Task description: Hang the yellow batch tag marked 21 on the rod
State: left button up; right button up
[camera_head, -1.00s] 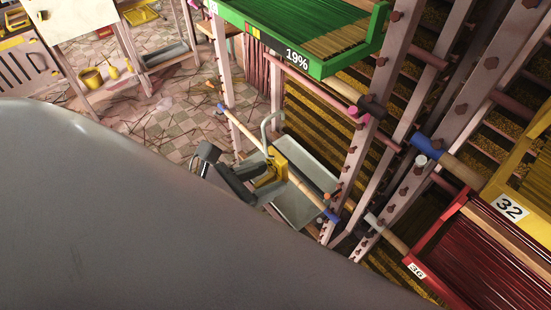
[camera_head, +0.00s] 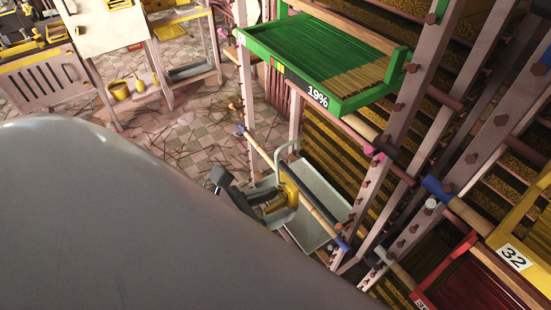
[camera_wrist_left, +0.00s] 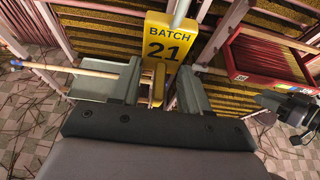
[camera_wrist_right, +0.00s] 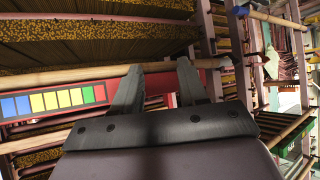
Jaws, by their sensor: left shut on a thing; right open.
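The yellow batch tag marked 21 (camera_wrist_left: 170,40) stands between the fingers of my left gripper (camera_wrist_left: 152,88), its printed face toward the left wrist camera. My left gripper (camera_head: 270,198) is shut on the tag, whose yellow body (camera_head: 288,190) shows in the head view against a wooden rod (camera_head: 262,152) with a blue end. I cannot tell whether the tag touches the rod. My right gripper (camera_wrist_right: 158,85) is open and empty, with another wooden rod beyond its fingertips.
A grey tray (camera_head: 325,205) lies below the rod. A green tray marked 19% (camera_head: 270,65) sits above on the rack. A red tray (camera_head: 465,275) and a yellow tray marked 32 (camera_head: 515,258) are at right. Bolted rack posts (camera_head: 400,120) stand close by.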

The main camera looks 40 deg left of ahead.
pick_arm(q)
jog(key=s+a+p, duration=0.1)
jog(key=s+a, duration=0.1)
jog(key=s, duration=0.6)
jog(key=shift+a+p, duration=0.35)
jog(key=shift+a, duration=0.05)
jog(key=shift+w, duration=0.15)
dwell(0.4)
jog(key=w+r+n+y, duration=0.2)
jog(key=w+r, duration=0.1)
jog(key=w, duration=0.6)
jog(key=w+r+n+y, duration=0.2)
jog(key=w+r, duration=0.1)
jog(key=w, duration=0.6)
jog(key=shift+w+d+r+t+y, duration=0.15)
jog(key=shift+w+d+t+y, duration=0.05)
jog(key=shift+d+t+y, duration=0.1)
